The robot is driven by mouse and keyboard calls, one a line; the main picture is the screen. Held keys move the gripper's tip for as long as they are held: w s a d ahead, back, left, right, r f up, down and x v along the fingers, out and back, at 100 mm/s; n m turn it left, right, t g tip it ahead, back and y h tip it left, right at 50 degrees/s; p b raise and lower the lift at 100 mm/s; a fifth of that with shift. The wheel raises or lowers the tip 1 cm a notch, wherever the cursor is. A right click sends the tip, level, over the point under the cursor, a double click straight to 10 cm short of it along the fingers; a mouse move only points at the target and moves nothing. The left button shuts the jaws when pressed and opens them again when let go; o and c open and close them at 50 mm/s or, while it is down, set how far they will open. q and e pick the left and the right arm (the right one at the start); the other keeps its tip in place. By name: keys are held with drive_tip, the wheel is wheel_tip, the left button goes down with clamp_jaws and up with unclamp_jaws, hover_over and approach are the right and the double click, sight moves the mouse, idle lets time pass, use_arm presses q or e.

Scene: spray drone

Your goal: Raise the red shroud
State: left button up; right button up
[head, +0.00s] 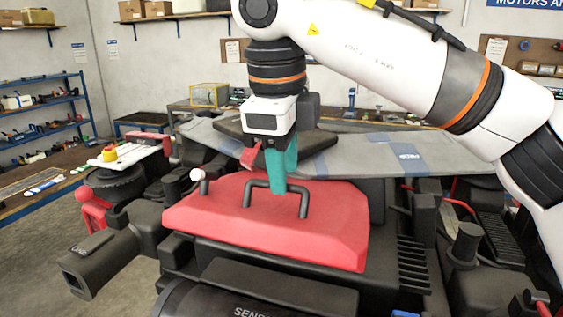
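The red shroud (235,222) is a broad red cover on top of the dark drone body in the middle of the head view. It appears seated on the body. A black bar handle (304,205) stands up from its top. My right gripper (279,185) points down over the handle, its teal fingers overlapping the handle's top bar. The fingers are seen nearly edge-on, so I cannot tell whether they are apart or closed on the bar. My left gripper is not in view.
A grey panel (365,160) lies behind the shroud. Black ribbed parts (413,265) flank the shroud's right side. A blue shelf rack (45,103) stands at the far left.

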drive_tip(key=shift+s+r, duration=0.1)
drive_tip(key=shift+s, duration=0.05)
idle(0.6)
wheel_tip(320, 180, up, 12)
drive_tip(key=s, duration=0.2)
drive_tip(key=shift+a+p, duration=0.3)
drive_tip(key=shift+a, duration=0.1)
